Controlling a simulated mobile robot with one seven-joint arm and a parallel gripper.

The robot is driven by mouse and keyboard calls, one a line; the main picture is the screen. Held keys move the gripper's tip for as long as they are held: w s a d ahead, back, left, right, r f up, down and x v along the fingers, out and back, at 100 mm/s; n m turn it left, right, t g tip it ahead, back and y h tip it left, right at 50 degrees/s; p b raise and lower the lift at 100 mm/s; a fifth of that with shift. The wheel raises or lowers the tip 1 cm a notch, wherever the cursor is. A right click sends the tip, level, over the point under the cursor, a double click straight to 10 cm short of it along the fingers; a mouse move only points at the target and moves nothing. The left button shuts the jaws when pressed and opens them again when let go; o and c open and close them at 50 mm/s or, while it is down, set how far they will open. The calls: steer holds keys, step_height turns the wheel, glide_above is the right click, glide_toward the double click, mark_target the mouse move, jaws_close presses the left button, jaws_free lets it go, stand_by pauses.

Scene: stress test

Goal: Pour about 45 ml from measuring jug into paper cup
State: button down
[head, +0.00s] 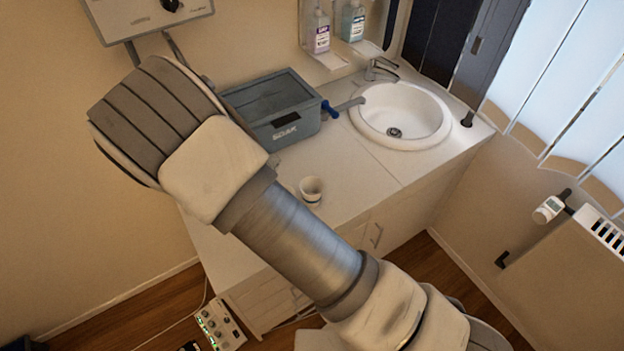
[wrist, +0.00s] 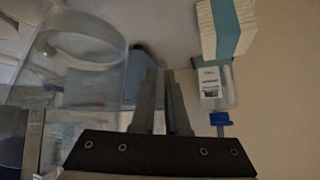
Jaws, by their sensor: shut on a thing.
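A small white paper cup (head: 311,190) stands upright on the white counter, just right of my arm in the head view. My gripper (wrist: 163,100) shows only in the wrist view, with its two fingers close together. A large clear measuring jug (wrist: 82,75) fills the left of the wrist view, right beside the fingers. The fingers are shut on the jug; the exact grip point is hard to see. In the head view my arm hides the gripper and the jug. The jug's liquid level and tilt cannot be told.
A grey tub marked SOAK (head: 285,125) stands behind the cup, with a round sink (head: 402,112) to the right. Two pump bottles hang by the wall. In the wrist view a labelled bottle (wrist: 213,88) and a towel stack (wrist: 226,28) show right. Counter around the cup is clear.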

steer(key=shift+s+a+f+n+h, duration=0.1)
steer(key=shift+a+f+n+h, duration=0.2)
steer(key=shift+f+h, duration=0.45)
